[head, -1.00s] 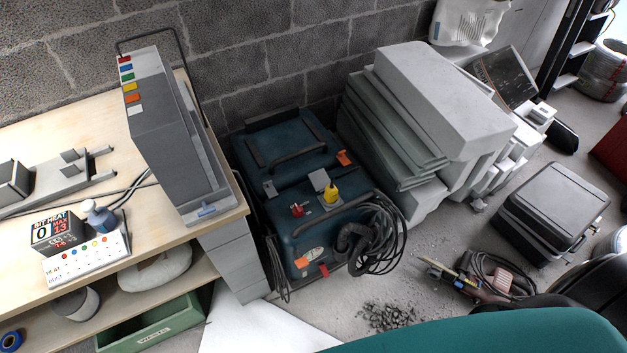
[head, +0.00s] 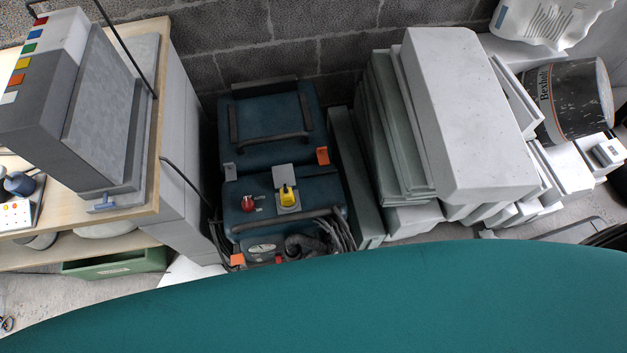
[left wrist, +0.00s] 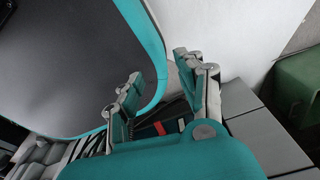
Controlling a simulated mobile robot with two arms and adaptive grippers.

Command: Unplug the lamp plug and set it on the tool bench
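A yellow plug (head: 287,195) sits in a socket with a raised grey flap on top of the dark blue machine (head: 262,150) in the head view. The tool bench (head: 150,190) is the pale wooden bench at the left. My left gripper (left wrist: 158,68) shows only in the left wrist view. Its two fingers are apart with nothing between them. It is not in the head view, and its distance to the plug cannot be told. My right gripper is in neither view.
A red knob (head: 247,204) is beside the plug. A grey tester box (head: 85,100) stands on the bench close to its right edge. Stacked pale slabs (head: 465,120) stand right of the machine, and a block wall (head: 330,45) behind. Cables hang at the machine's front.

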